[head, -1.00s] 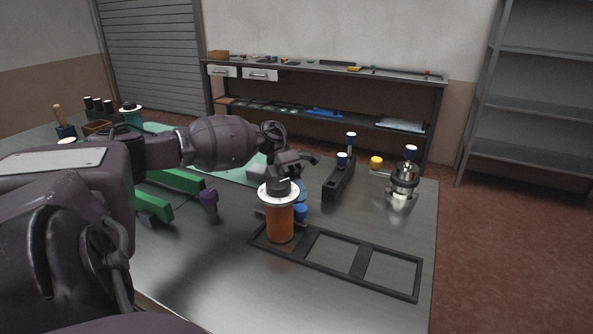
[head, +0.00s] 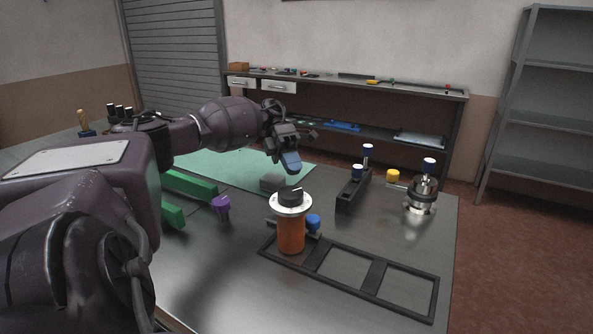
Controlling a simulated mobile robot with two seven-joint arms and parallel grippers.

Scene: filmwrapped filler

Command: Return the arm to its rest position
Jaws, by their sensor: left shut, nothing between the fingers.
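My left arm comes in from the left, raised over the table. Its gripper (head: 291,160) is shut and empty, above and behind an orange cylinder with a white collar and black cap (head: 291,235). The cylinder stands upright in the left end of a black frame with square openings (head: 372,296). The gripper is apart from the cylinder. My right gripper is not in view.
On the metal table (head: 215,285) are green blocks (head: 190,183), a purple-topped piece (head: 221,206), a grey block (head: 271,182), a black rack with blue-capped pieces (head: 352,190) and a metal fixture (head: 420,195). A workbench (head: 350,88) stands behind.

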